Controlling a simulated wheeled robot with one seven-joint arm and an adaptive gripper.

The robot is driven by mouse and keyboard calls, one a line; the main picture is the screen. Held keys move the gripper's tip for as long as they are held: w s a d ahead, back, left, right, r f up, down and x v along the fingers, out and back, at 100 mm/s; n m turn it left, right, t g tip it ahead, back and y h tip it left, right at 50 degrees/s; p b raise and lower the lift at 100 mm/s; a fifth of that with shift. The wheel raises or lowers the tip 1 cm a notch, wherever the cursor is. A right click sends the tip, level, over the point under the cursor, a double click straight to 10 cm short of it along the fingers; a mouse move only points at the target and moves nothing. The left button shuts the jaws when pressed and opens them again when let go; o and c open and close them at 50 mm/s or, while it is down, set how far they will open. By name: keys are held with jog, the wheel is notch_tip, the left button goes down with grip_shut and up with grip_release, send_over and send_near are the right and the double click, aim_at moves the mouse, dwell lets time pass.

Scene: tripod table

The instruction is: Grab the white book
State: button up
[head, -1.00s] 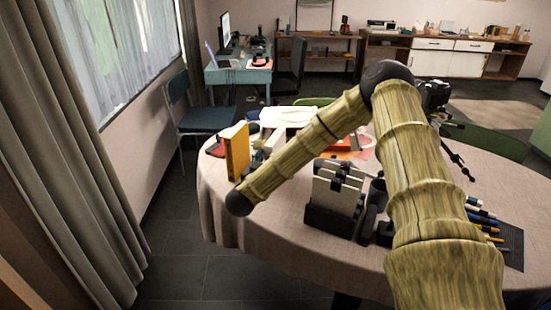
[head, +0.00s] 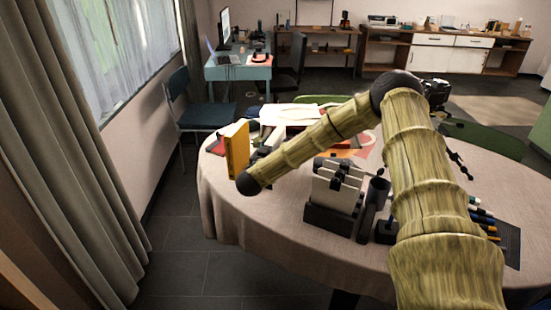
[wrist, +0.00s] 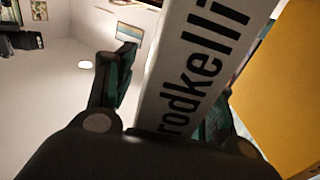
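The white book (wrist: 196,65) fills the middle of the wrist view, with large dark letters along its spine. My gripper (wrist: 172,88) is open around it. The left finger stands apart from the book, with a visible gap. The right finger is mostly hidden behind the book, so I cannot tell whether it touches. In the head view the white book (head: 271,140) shows as a narrow pale edge right of the yellow book, partly covered by my forearm.
The yellow book (head: 237,149) stands close beside the white one; it also shows in the wrist view (wrist: 285,90). A black holder with pale items (head: 335,200), a dark cup (head: 378,190) and several pens (head: 482,218) stand on the round table (head: 290,240).

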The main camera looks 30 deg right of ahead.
grip_shut()
jog(key=shift+r, duration=0.1)
dwell(0.3)
